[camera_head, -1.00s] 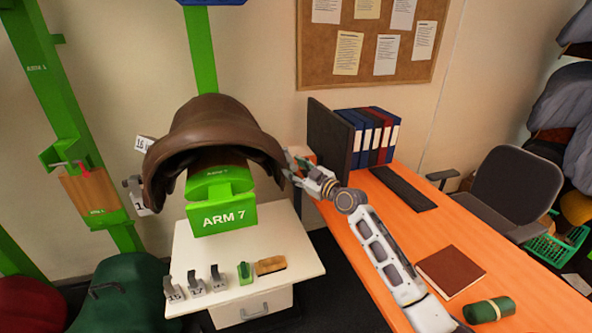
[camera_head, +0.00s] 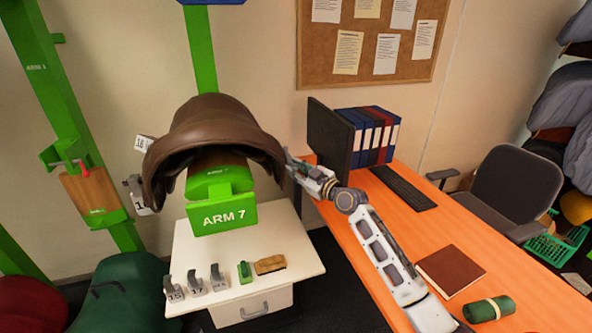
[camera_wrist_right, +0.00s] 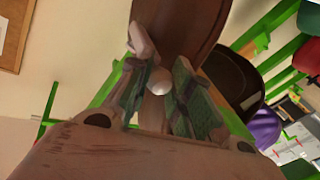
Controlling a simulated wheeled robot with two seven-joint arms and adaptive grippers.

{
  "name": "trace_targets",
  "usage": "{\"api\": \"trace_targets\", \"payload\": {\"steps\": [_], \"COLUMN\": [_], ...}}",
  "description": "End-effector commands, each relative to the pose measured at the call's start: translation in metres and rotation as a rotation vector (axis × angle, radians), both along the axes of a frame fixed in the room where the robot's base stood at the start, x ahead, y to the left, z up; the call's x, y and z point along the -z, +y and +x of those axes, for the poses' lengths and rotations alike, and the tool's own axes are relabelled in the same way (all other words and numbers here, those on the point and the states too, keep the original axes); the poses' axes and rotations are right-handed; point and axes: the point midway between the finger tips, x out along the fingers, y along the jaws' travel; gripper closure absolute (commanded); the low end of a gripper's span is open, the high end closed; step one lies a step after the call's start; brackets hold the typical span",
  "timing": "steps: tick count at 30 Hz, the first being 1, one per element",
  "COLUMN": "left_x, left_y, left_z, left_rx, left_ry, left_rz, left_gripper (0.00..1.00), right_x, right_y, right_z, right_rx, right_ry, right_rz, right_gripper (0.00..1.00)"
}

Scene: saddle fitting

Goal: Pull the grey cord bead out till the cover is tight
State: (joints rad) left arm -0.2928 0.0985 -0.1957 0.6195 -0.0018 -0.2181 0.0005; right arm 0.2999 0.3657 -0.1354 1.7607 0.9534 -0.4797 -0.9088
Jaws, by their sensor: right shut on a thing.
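The brown saddle (camera_head: 225,115) sits over the green ARM 7 support (camera_head: 222,218); a separate cover cannot be told from it here. My right gripper (camera_head: 290,162) is at the saddle's right side. In the right wrist view, a small pale grey bead (camera_wrist_right: 157,82) sits between the fingers of my right gripper (camera_wrist_right: 160,90), which are shut on it. The brown leather of the saddle (camera_wrist_right: 185,28) is just beyond the fingertips. The cord itself is not clear, and the bead is hidden in the head view. My left gripper is not in view.
A white cabinet (camera_head: 240,260) below holds numbered grey clips (camera_head: 195,282), a green piece (camera_head: 244,271) and a brush (camera_head: 270,265). The orange desk (camera_head: 400,225) at right bears a monitor (camera_head: 329,138), a keyboard (camera_head: 402,187) and a brown book (camera_head: 450,271).

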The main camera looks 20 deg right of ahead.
Motion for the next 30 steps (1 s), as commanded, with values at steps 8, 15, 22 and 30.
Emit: {"api": "trace_targets", "payload": {"steps": [8,15,22,30], "left_x": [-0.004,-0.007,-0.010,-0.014], "left_y": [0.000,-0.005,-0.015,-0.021], "left_z": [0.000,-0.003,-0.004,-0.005], "left_rx": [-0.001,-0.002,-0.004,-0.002], "left_ry": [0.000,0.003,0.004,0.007], "left_rz": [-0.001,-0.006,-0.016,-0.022], "left_gripper": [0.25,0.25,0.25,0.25], "right_x": [0.001,0.001,0.002,0.002], "right_y": [-0.002,-0.003,-0.004,-0.004], "right_z": [-0.021,-0.043,-0.063,-0.084], "right_rx": [0.002,0.003,0.003,0.001], "right_ry": [0.001,0.002,0.002,0.003], "right_rz": [-0.003,-0.003,-0.003,-0.003], "right_gripper": [1.00,1.00,1.00,1.00]}}
